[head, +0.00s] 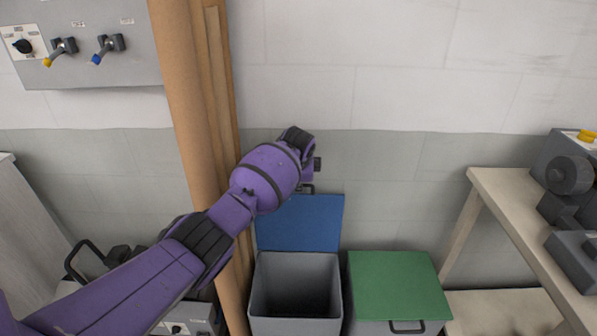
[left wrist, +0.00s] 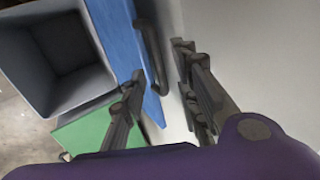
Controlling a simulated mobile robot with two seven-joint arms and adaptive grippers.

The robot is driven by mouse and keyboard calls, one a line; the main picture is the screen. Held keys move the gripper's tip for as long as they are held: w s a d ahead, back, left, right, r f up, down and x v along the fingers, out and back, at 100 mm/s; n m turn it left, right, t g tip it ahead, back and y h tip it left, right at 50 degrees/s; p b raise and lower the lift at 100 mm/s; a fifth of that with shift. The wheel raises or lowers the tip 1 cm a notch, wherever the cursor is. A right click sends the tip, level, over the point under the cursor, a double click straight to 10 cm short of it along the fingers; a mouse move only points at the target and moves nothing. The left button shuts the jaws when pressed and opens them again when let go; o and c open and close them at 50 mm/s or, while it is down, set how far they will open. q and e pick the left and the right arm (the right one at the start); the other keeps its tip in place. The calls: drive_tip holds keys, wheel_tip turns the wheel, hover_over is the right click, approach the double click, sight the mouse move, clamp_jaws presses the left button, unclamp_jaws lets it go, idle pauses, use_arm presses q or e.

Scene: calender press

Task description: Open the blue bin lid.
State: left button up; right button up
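The blue lid (head: 301,223) stands upright, swung open at the back of the grey bin (head: 296,326). The bin's dark inside shows and looks empty. In the left wrist view, the blue lid (left wrist: 116,38) is edge-on, with its dark handle (left wrist: 151,52) on its right face. My left gripper (head: 314,166) is above the lid's top edge, partly hidden by my purple arm. In the left wrist view, its fingers (left wrist: 158,75) are spread, with the lid edge and handle between them in the picture. I cannot tell whether they touch. My right gripper is not in view.
A closed green-lidded bin (head: 396,286) stands to the right. Brown posts (head: 188,120) rise just left of the blue-lidded bin. A table (head: 505,205) with dark machinery is at the right. The tiled wall (head: 400,160) is close behind. A switch panel (head: 100,70) hangs upper left.

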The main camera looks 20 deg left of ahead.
use_arm(q)
drive_tip(key=v, duration=0.7)
drive_tip(key=shift+s+r, duration=0.15)
drive_tip(key=shift+r, duration=0.2)
drive_tip(key=w+d+r+n+t+h, duration=0.25)
drive_tip(key=d+r+t, duration=0.2)
drive_tip(key=d, duration=0.25)
drive_tip(key=s+d+f+n+t+h+p, duration=0.25)
drive_tip(key=s+f+n, duration=0.25)
drive_tip(key=s+f, duration=0.75)
drive_tip(key=s+a+f+n+g+y+p, duration=0.1)
drive_tip(key=s+f, duration=0.4)
drive_tip(key=s, duration=1.1)
drive_tip(key=s+a+f+n+g+y+p, duration=0.1)
drive_tip(key=s+f, duration=0.4)
drive_tip(key=s, duration=1.1)
drive_tip(key=s+a+f+n+g+p, duration=0.2)
drive_tip(key=s+a+f+n, duration=0.2)
drive_tip(key=s, duration=1.2)
drive_tip(key=shift+f+n+g+y, duration=0.3)
drive_tip(key=shift+f+n+y, duration=0.15)
drive_tip(key=shift+f, duration=0.1)
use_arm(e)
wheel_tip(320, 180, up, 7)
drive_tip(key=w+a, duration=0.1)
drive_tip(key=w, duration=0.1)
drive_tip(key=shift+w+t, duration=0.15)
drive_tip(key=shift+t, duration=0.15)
